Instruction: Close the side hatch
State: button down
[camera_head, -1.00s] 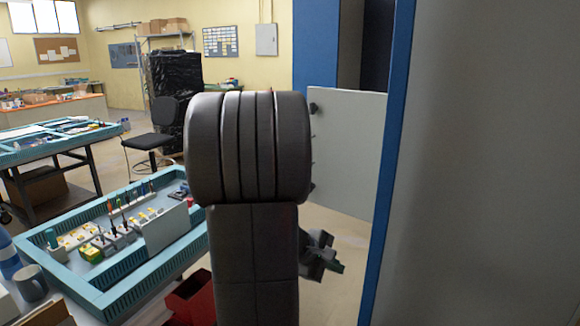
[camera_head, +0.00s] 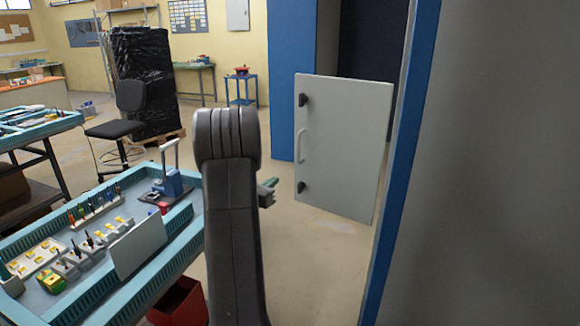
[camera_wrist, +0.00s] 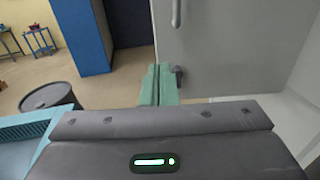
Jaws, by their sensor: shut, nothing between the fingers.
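The side hatch (camera_head: 343,150) is a pale grey panel standing open beside the blue-edged grey wall at the right. It has a light handle (camera_head: 301,146) and two black latches on its left edge. In the wrist view the hatch (camera_wrist: 235,50) fills the upper right, with the handle (camera_wrist: 176,12) and a dark latch (camera_wrist: 180,73) showing. My gripper (camera_head: 270,188) is left of the hatch in the head view, partly hidden by my arm. In the wrist view my gripper's green fingers (camera_wrist: 158,72) are together and empty, overlapping the hatch's edge; contact cannot be told.
A workbench (camera_head: 178,235) with a teal rim, tools and sockets stands at the left. A red bin (camera_head: 180,303) is below it. A grey wall with a blue edge (camera_head: 398,170) rises close at the right. Floor is clear between bench and hatch.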

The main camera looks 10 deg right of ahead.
aim_at(297, 165)
jog(key=p+x, duration=0.4)
jog(key=x, duration=0.8)
jog(key=shift+f, duration=0.1)
